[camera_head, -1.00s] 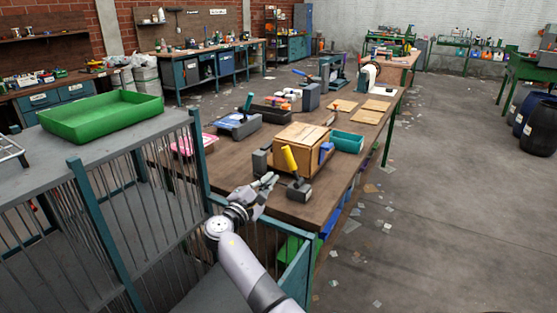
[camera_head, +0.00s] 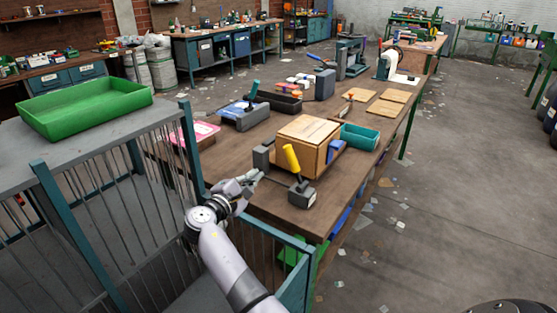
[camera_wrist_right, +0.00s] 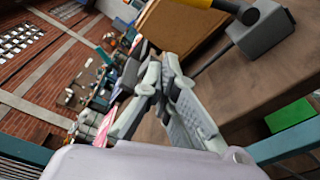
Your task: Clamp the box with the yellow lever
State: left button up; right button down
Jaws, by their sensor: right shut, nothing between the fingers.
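The wooden box (camera_head: 309,131) sits on the workbench in the head view, between a grey block (camera_head: 262,156) at its left and a blue pad (camera_head: 335,151) at its right. The yellow lever (camera_head: 292,158) stands tilted on a dark grey base (camera_head: 302,194) in front of the box. In the right wrist view the lever (camera_wrist_right: 266,14) and the box (camera_wrist_right: 185,28) show at the top. My right gripper (camera_head: 252,178) is shut and empty, left of the lever and apart from it; its fingers also show in the wrist view (camera_wrist_right: 162,75). My left gripper is not in view.
A teal bin (camera_head: 360,137) stands right behind the box. A blue-grey device (camera_head: 243,115) and a black tray (camera_head: 280,103) are farther back. A barred fence (camera_head: 100,200) with a green tray (camera_head: 85,105) on its grey top stands at left.

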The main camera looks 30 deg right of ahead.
aim_at(294, 165)
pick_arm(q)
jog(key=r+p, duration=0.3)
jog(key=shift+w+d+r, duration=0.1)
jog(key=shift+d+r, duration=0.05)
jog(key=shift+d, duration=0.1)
pick_arm(e)
jog(key=w+d, duration=0.1)
jog(key=d, duration=0.8)
jog(key=shift+w+d+r, duration=0.25)
jog(key=shift+d+r, duration=0.05)
jog(key=shift+r, duration=0.15)
jog(key=shift+s, duration=0.1)
